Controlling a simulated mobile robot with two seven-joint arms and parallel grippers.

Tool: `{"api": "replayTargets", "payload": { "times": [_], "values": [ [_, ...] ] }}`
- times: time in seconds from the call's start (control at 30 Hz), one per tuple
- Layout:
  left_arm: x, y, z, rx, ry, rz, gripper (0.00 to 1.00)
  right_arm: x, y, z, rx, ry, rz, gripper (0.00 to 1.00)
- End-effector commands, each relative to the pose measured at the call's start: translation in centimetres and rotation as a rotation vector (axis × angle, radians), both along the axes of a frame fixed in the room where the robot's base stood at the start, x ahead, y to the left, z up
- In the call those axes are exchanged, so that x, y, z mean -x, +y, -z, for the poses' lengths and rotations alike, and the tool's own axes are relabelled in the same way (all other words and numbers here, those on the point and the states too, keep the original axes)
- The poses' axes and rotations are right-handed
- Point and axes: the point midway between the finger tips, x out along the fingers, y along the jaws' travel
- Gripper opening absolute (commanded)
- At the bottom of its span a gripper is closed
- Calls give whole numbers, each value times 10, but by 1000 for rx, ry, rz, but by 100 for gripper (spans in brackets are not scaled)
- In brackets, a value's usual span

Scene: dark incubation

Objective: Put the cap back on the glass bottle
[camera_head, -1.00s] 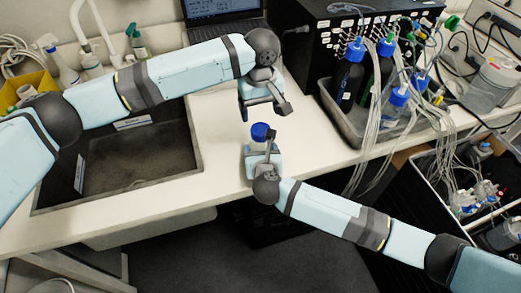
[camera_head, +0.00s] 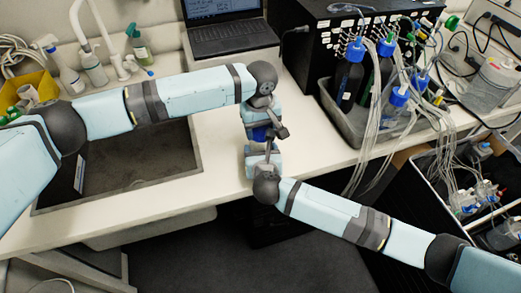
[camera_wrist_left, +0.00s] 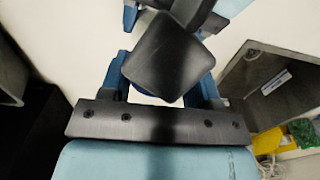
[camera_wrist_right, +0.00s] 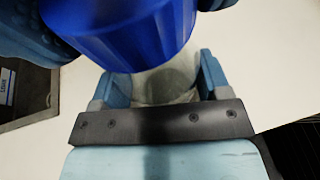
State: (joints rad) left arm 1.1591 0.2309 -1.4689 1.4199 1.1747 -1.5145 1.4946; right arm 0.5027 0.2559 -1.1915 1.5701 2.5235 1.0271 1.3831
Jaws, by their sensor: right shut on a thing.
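The blue cap (camera_wrist_right: 130,35) is large in the right wrist view, directly over the clear glass bottle (camera_wrist_right: 165,85). The cap hides the bottle's mouth, so I cannot tell how firmly it sits. My right gripper (camera_head: 262,158) is shut on the bottle's body, one finger on each side. My left gripper (camera_head: 264,132) is directly above, its fingers on either side of the cap (camera_head: 261,134). Whether they press on it is unclear.
The dark sink (camera_head: 150,155) lies left. A laptop (camera_head: 225,25) stands behind. A grey tray (camera_head: 345,125) with tubed bottles is at the right. The white counter (camera_head: 310,145) is clear just right of the grippers.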

Motion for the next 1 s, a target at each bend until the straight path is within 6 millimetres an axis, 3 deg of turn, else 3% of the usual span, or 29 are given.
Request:
{"api": "replayTargets", "payload": {
  "times": [0.03,0.1,0.23,0.6,0.93,0.97,1.0],
  "values": [
    [0,0,0,0,0,0,38,0,0,0,0,0,0,4],
    [0,0,0,0,0,0,27,0,0,0,-1,0,0,4],
    [0,0,0,0,0,45,27,0,0,0,-1,0,1,4],
    [0,0,0,0,0,536,27,0,0,0,-1,0,1,4],
    [0,0,0,-1,-1,568,27,0,-1,0,-1,0,1,4],
    [0,0,0,-1,-1,567,62,0,-1,0,-1,0,1,4],
    [0,0,0,-1,-1,567,72,0,-1,0,-1,0,1,4]
  ]
}}
